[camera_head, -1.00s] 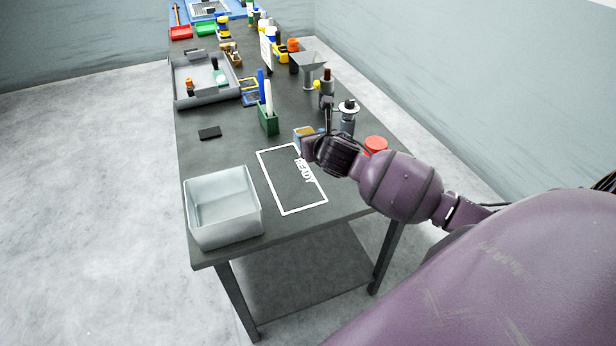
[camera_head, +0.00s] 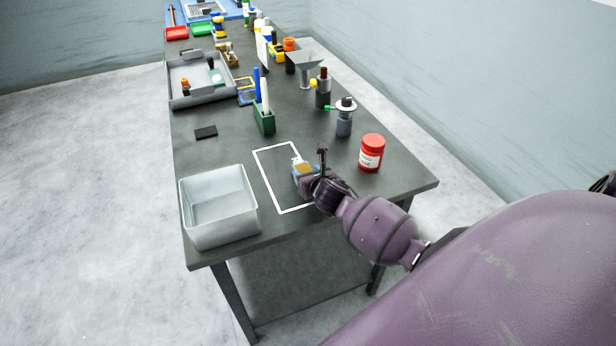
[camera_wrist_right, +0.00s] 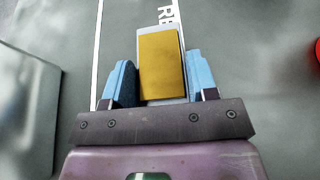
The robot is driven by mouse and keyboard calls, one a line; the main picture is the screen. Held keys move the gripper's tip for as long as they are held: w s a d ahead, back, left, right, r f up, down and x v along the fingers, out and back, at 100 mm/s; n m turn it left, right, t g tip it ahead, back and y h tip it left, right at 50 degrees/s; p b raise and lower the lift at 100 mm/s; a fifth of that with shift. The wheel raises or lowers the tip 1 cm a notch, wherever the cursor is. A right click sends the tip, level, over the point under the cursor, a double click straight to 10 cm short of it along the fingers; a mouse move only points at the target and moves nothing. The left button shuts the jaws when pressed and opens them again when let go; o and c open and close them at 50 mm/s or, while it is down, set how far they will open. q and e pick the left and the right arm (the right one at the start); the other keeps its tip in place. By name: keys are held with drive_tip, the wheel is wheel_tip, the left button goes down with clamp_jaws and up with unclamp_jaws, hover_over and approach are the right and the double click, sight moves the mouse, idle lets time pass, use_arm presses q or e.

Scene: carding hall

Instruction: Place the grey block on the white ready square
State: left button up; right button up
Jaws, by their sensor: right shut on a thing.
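The grey block (camera_wrist_right: 160,65) has a yellow upper face with grey edges showing around it. It is between the blue fingers of my right gripper (camera_head: 306,171), which is shut on it. In the head view the block (camera_head: 302,166) is over the right part of the white ready square (camera_head: 262,180), a white outline on the dark table. The block hides part of the square's lettering. In the wrist view some letters and a white line (camera_wrist_right: 98,50) show beyond it. Whether the block touches the table I cannot tell. My left gripper is not in view.
A pale open bin (camera_head: 219,205) stands just left of the square. A red jar (camera_head: 371,153) stands to the right, and a green holder (camera_head: 264,120) stands behind. A small black piece (camera_head: 206,132) lies at the left. The table inside the outline's left part is clear.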

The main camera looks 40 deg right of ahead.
drive_tip(key=shift+f, duration=0.15)
drive_tip(key=o, duration=1.2)
drive_tip(key=p+v, duration=0.1)
drive_tip(key=v, duration=1.1)
drive_tip(key=s+a+f+m+y, duration=0.1)
drive_tip(key=s+a+f+m, duration=0.2)
drive_tip(key=m, duration=0.7)
drive_tip(key=s+a+f+m+g+y, duration=0.1)
drive_tip(key=s+a+f+m, duration=0.2)
drive_tip(key=s+m, duration=0.5)
drive_tip(key=s+a+f+m, duration=0.3)
drive_tip(key=s+m, duration=0.3)
drive_tip(key=m, duration=0.8)
drive_tip(key=shift+a+f+g+y, duration=0.1)
drive_tip(key=shift+f+g+y, duration=0.25)
drive_tip(key=shift+f, duration=0.2)
